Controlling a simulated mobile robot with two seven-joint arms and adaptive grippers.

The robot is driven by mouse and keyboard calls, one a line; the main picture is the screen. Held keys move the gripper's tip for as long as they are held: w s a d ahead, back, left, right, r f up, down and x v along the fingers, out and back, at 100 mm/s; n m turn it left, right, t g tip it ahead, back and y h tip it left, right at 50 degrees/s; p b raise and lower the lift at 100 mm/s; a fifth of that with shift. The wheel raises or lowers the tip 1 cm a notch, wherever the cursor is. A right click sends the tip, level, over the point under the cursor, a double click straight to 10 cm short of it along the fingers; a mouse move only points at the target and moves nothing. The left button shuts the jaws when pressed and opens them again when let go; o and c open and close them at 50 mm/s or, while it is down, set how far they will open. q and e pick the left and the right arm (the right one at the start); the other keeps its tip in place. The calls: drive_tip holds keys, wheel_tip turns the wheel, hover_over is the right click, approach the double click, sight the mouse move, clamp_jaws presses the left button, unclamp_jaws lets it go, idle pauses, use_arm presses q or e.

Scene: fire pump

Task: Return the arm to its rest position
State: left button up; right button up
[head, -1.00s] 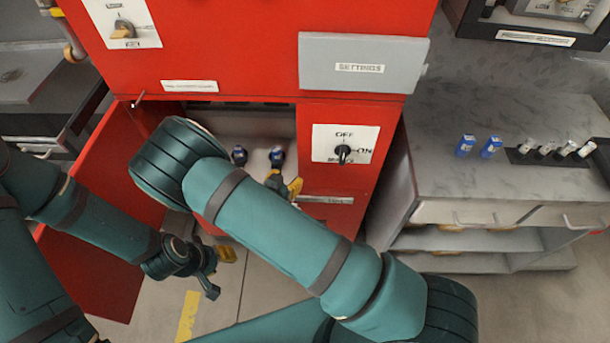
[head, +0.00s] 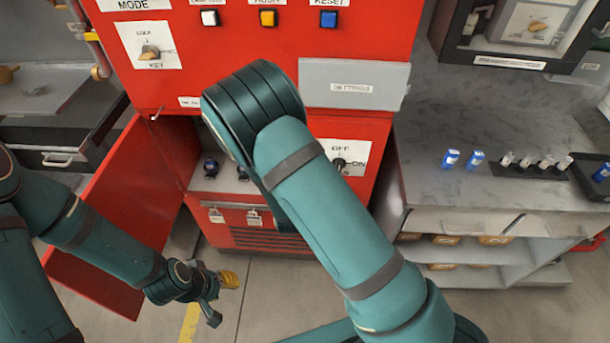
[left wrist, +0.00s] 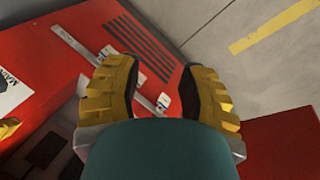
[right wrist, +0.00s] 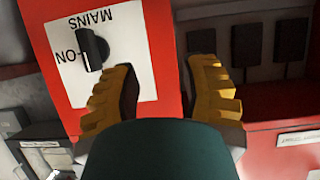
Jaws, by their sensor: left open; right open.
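My right arm crosses the middle of the head view and hides its own gripper there. In the right wrist view my right gripper (right wrist: 165,90) is open, with yellow ridged fingers and nothing between them. It is in front of the red cabinet, beside the white MAINS plate (right wrist: 70,75) with its black switch (right wrist: 92,50). My left gripper (head: 222,290) hangs low in front of the open red door (head: 120,220). The left wrist view shows its yellow fingers (left wrist: 160,90) open and empty, facing the cabinet's lower front and floor.
The red cabinet (head: 250,50) has white, yellow and blue buttons and a grey settings cover (head: 355,85). At right, a grey counter (head: 440,195) holds two blue items and several small cylinders. The floor in front is clear.

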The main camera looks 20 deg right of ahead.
use_arm(q)
drive_tip(key=shift+r, duration=0.1)
use_arm(e)
drive_tip(key=shift+d+r, duration=0.15)
drive_tip(key=shift+r, duration=0.15)
drive_tip(key=s+f+g+y, duration=0.3)
drive_tip(key=s+f+g, duration=0.2)
drive_tip(key=s+f, duration=0.4)
use_arm(q)
drive_tip(key=shift+s+d, duration=0.15)
drive_tip(key=shift+s, duration=0.5)
use_arm(e)
drive_tip(key=s+a+n+g+y, duration=0.3)
drive_tip(key=s+a+g+y, duration=0.2)
drive_tip(key=s, duration=0.7)
drive_tip(key=shift+s+a+g+y, duration=0.25)
drive_tip(key=shift+a+y, duration=0.25)
drive_tip(key=shift+a, duration=0.45)
drive_tip(key=shift+a+f, duration=0.1)
